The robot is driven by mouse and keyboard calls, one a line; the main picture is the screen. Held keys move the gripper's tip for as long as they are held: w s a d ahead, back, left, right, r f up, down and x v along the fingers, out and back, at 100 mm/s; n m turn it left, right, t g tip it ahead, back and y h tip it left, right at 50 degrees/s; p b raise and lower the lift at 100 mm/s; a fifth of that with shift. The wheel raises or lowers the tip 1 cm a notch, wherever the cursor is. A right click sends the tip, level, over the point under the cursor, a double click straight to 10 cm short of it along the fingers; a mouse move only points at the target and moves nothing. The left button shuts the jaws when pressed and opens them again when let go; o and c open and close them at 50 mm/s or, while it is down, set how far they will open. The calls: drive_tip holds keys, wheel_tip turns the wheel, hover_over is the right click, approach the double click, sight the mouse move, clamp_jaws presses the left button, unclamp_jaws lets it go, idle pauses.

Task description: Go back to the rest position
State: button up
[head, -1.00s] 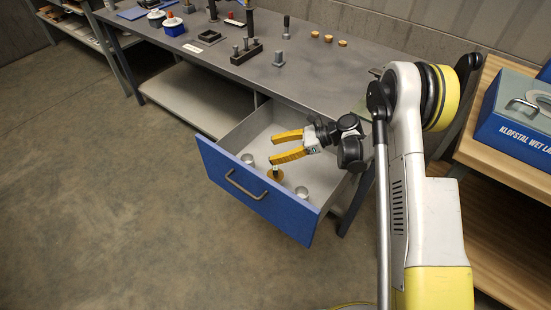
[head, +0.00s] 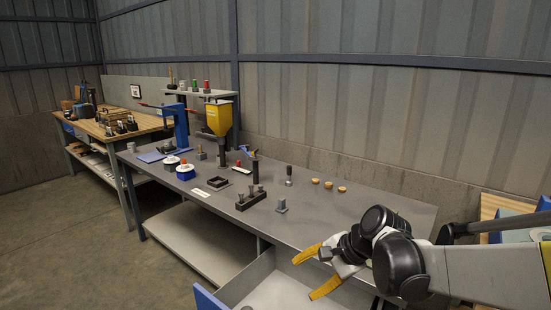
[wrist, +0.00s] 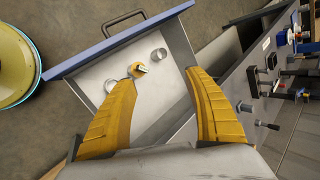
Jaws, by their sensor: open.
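My gripper (head: 316,271) is open and empty, with its two yellow fingers spread. In the head view it hangs above the pulled-out drawer (head: 242,290) at the front of the grey workbench (head: 385,213). The wrist view looks down between the fingers into the drawer (wrist: 88,83), which has a blue front. A small yellow-orange piece with a dark top (wrist: 137,70) stands in it between the fingers. A clear round cup (wrist: 159,54) and another (wrist: 112,86) stand near it. The nearer part of the drawer is hidden by my fingers.
On the bench stand a dark block with posts (head: 250,198), a grey post on a square base (head: 281,206), a yellow hopper (head: 219,118) and several small cork-coloured discs (head: 328,184). A wooden bench (head: 504,207) is at the right. Floor at the left is clear.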

drive_tip(key=s+d+r+n+t+h, duration=0.1)
drive_tip(key=s+d+r+n+h, duration=0.1)
drive_tip(key=s+d+n, duration=0.3)
drive_tip(key=s+d+r+n+t+h, duration=0.2)
drive_tip(key=s+d+n+h, duration=0.2)
drive_tip(key=s, duration=1)
drive_tip(key=shift+d+n, duration=0.9)
drive_tip(key=shift+d, duration=0.1)
drive_tip(key=shift+s, duration=0.1)
